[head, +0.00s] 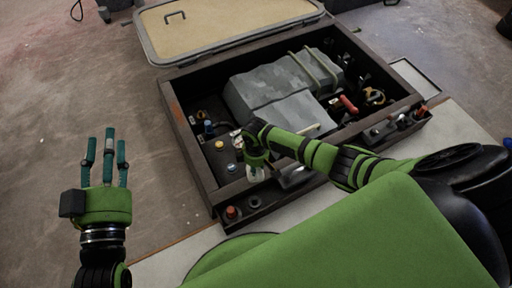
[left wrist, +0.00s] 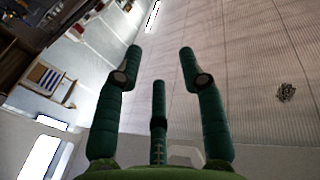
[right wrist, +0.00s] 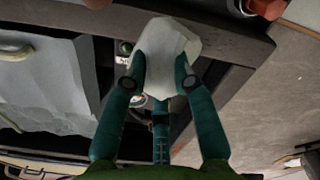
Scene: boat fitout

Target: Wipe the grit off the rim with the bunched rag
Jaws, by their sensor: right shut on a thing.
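My right gripper (head: 257,160) is shut on the bunched rag (right wrist: 168,52), a pale, crumpled lump between its fingertips in the right wrist view. In the head view a little of the rag (head: 256,175) shows below the fingers, at the near side of the open locker. The dark rim (head: 187,150) frames the locker; in the right wrist view the rim (right wrist: 232,42) passes behind the rag. I cannot tell whether the rag touches it. I cannot make out grit. My left gripper (head: 104,150) is open and empty, fingers up, left of the locker; its fingers (left wrist: 160,75) also show spread in its wrist view.
Inside the locker are a grey block-like unit (head: 265,100), a red-handled part (head: 348,104) and several small fittings. The raised tan lid (head: 225,28) is at the back. Orange-red knobs (head: 232,212) stand on the near ledge.

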